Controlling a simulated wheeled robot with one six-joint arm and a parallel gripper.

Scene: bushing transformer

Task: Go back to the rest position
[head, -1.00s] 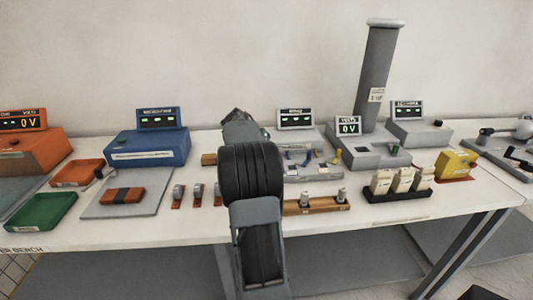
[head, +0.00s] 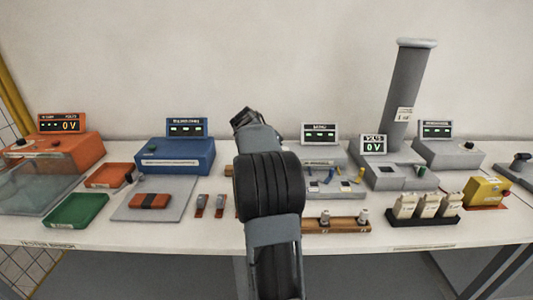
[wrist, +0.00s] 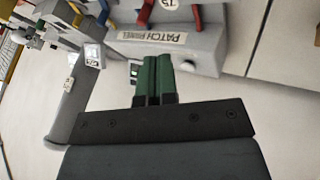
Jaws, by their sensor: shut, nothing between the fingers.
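My arm rises in the middle of the head view, folded in front of the bench, and its dark links hide part of the bench behind. The tip of the arm shows at its top, small and dark, and its fingers cannot be made out there. In the wrist view my gripper (wrist: 153,78) shows its two green fingers side by side, closed together with nothing between them. Beyond the fingers is a grey box labelled PATCH PANEL (wrist: 190,52). The fingertips appear close below it in the picture; I cannot tell the gap.
The white bench (head: 390,240) carries an orange unit (head: 75,150), a blue unit (head: 180,155), a green tray (head: 76,211), a wooden block (head: 335,226), white bottles (head: 427,206) and a yellow box (head: 487,190). A tall grey column (head: 407,95) stands at the back right.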

